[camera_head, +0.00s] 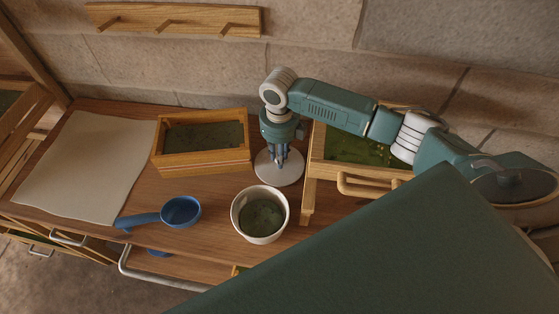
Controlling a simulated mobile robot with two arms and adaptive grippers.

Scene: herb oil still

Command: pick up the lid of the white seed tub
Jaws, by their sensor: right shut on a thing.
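The white seed tub (237,220) stands open on the wooden table, with dark greenish contents inside. Its lid (289,178), a flat pale round disc, is just behind the tub and to its right, apart from the tub. My right gripper (279,157) points down over the middle of the lid and is shut on it; the grip point itself is partly hidden by the fingers. I cannot tell whether the lid touches the table. My left gripper is not in view.
A wooden box (205,164) with dark green contents stands left of the lid. A larger wooden crate (314,165) with greenery is close on the right. A peg rail (175,19) is on the wall.

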